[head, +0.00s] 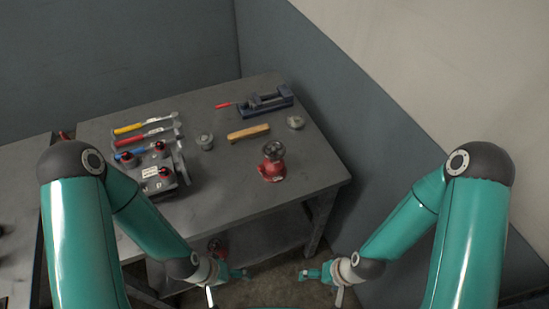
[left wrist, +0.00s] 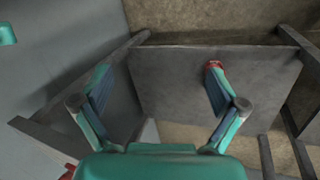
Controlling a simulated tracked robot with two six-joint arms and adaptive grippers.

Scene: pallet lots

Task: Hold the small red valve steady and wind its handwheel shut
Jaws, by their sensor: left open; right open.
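The small red valve (head: 271,171) stands upright on the grey table toward its right front. Its dark handwheel (head: 274,149) is on top. My left gripper (head: 245,273) is open and empty, below and in front of the table's front edge. It also shows open in the left wrist view (left wrist: 155,75), with its fingers spread over the lower shelf. My right gripper (head: 304,274) is open and empty, to the right of the left one and also in front of the table. Both are apart from the valve.
The table (head: 235,185) also bears a dark block with red knobs (head: 160,172), coloured-handled tools (head: 145,130), a wooden-handled piece (head: 248,132) and a blue vise (head: 265,103). A red item (left wrist: 214,66) lies on the lower shelf (left wrist: 170,90). A wall stands right of the table.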

